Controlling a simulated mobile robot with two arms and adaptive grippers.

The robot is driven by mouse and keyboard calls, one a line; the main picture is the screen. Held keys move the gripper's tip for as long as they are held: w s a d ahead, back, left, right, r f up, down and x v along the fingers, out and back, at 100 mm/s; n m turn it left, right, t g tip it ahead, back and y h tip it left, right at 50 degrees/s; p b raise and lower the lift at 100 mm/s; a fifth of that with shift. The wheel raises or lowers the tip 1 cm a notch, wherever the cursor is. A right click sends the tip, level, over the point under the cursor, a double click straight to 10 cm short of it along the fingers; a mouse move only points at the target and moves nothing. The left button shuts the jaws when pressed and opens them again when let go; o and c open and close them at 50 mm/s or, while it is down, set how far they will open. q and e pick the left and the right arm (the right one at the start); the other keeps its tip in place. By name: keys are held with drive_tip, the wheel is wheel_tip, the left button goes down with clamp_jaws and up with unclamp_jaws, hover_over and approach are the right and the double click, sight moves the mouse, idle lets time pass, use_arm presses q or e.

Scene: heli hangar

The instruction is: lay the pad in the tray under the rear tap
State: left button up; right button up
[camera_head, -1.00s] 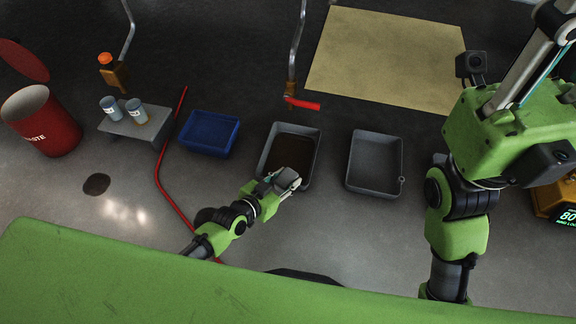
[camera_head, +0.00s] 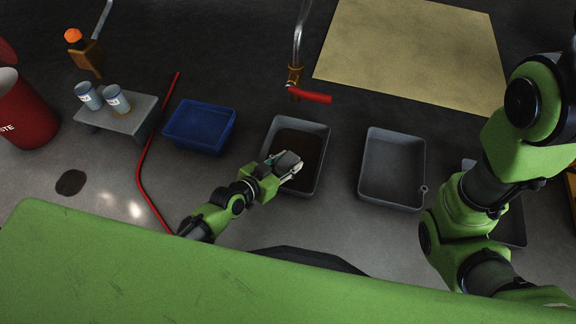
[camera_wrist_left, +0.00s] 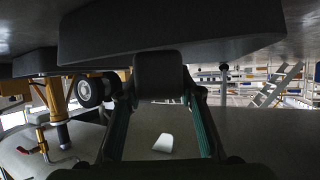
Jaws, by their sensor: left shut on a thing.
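My left gripper (camera_head: 287,166) is over the near part of a grey tray (camera_head: 322,160) with a dark brown inside. It is shut on a grey thing, likely the pad (camera_head: 291,160), mostly hidden by the gripper. In the left wrist view a broad dark grey slab (camera_wrist_left: 170,32) fills the top, beyond the fingers; I cannot tell if it is the pad. A tap (camera_head: 294,76) with a red lever hangs just behind this tray. Another tap (camera_head: 84,52) with an orange top is at the far left. My right gripper is out of view.
An empty grey tray (camera_head: 393,190) stands to the right, and a blue bin (camera_head: 200,127) to the left. Cans (camera_head: 117,99) stand on a grey stand (camera_head: 127,122), near a red waste drum (camera_head: 25,115). A tan mat (camera_head: 410,48) lies behind.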

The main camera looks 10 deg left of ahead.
sight(287, 168)
use_arm(q)
drive_tip(key=f+b, duration=0.3)
drive_tip(key=f, duration=0.1)
drive_tip(key=shift+w+a, duration=0.1)
drive_tip(key=shift+w, duration=0.15)
drive_tip(key=shift+r, duration=0.1)
drive_tip(key=shift+r, duration=0.1)
drive_tip(key=shift+f, duration=0.2)
drive_tip(key=o, duration=0.9)
drive_tip(key=shift+o, duration=0.2)
